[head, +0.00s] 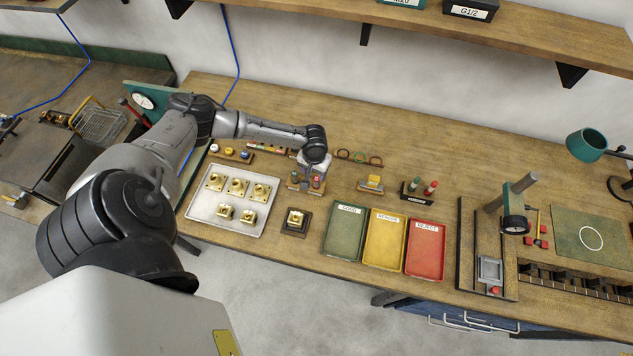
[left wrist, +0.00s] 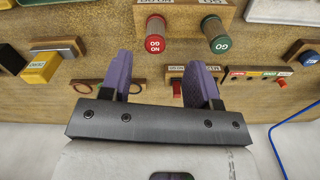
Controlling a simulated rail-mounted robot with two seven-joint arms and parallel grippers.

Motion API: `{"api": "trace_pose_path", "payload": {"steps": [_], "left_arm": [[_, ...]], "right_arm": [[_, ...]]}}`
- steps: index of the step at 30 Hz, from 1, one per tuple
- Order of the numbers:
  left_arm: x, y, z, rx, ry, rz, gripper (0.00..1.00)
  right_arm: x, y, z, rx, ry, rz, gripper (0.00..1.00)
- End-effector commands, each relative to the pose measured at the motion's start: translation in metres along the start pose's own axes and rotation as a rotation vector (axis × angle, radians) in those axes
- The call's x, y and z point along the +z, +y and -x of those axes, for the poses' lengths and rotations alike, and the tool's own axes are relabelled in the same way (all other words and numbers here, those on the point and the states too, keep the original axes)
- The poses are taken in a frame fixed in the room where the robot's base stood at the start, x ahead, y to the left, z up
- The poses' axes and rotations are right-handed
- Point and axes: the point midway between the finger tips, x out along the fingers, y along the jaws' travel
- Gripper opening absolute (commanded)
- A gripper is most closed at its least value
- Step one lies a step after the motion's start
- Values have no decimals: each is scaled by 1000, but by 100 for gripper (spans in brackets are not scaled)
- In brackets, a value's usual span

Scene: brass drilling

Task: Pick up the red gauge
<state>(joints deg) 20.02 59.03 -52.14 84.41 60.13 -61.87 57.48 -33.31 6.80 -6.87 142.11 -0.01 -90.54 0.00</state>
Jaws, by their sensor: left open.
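The red gauge (left wrist: 155,42) is a short red cylinder marked NO GO in the left wrist view. It sticks out of a wooden block (left wrist: 185,15), beside a green gauge (left wrist: 219,36) marked GO. In the head view the red gauge (head: 316,182) stands at the block's right side, partly hidden by my wrist. My left gripper (left wrist: 161,60) is open and empty, its purple fingers apart. The gauge shows between and beyond the fingertips; I cannot tell the exact height gap. My right gripper is not in view.
A yellow block (head: 371,183) and a black holder (head: 417,197) with red and green plugs stand to the right. A tray (head: 205,215) of brass parts lies to the left. Green, yellow and red trays (head: 424,263) lie in front. A small red piece (left wrist: 177,88) shows between my fingers.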

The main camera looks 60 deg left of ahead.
Motion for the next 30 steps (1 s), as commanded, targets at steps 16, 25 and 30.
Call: {"api": "trace_pose_path", "payload": {"steps": [16, 25, 30], "left_arm": [[-4, 6, -41, 0, 0, 0, 56], [-4, 5, -67, -2, -1, -1, 56], [-4, 5, -68, -1, 0, -2, 56]], "right_arm": [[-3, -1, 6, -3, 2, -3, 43], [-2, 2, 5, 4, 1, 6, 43], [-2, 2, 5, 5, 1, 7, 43]]}}
